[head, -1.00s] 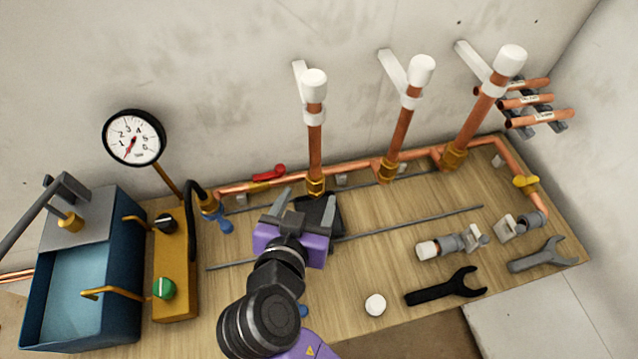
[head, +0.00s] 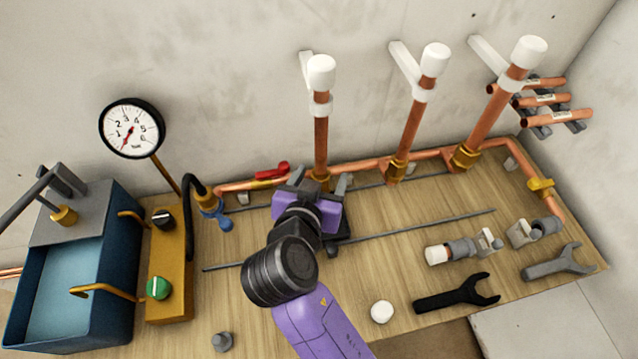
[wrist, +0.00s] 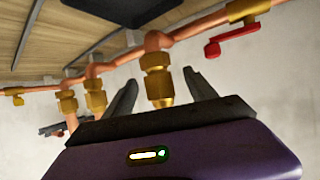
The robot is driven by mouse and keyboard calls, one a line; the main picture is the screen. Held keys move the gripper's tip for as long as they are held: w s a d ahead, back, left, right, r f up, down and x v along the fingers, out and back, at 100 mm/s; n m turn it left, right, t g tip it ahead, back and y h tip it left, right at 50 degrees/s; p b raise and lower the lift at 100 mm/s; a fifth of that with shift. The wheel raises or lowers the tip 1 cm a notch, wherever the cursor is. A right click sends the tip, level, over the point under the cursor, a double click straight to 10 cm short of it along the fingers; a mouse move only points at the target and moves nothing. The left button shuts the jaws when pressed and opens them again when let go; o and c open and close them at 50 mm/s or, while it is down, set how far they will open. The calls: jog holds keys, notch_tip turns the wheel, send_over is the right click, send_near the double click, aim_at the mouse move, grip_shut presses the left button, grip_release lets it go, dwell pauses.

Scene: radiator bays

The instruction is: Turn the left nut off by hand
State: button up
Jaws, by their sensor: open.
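The left nut (head: 320,176) is brass, at the foot of the left upright copper pipe (head: 321,140); my gripper partly hides it in the head view. My purple gripper (head: 320,181) is right in front of it, with its jaws apart. In the wrist view a brass nut (wrist: 158,88) lies between the two open fingers of my gripper (wrist: 160,82), with a gap on each side and nothing gripped. The middle nut (head: 397,171) and the right nut (head: 466,156) sit at the feet of the other two pipes.
A red-handled valve (head: 272,173) is on the copper line just left of the left nut. A pressure gauge (head: 131,128) and a blue tank (head: 75,290) stand at left. A black wrench (head: 458,294), grey wrench (head: 558,262) and white cap (head: 382,312) lie on the board at right.

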jog(key=shift+c, duration=0.3)
jog(key=c, duration=1.2)
jog(key=shift+o, duration=0.2)
jog(key=shift+n+y+p, duration=0.35)
jog(key=shift+n+y, duration=0.05)
jog(key=shift+d+n+y+p, duration=0.1)
jog(key=shift+n+y+p, duration=0.4)
jog(key=shift+y, duration=0.1)
jog(key=shift+n+y+p, duration=0.45)
jog(key=shift+n+y, duration=0.15)
jog(key=shift+y, duration=0.1)
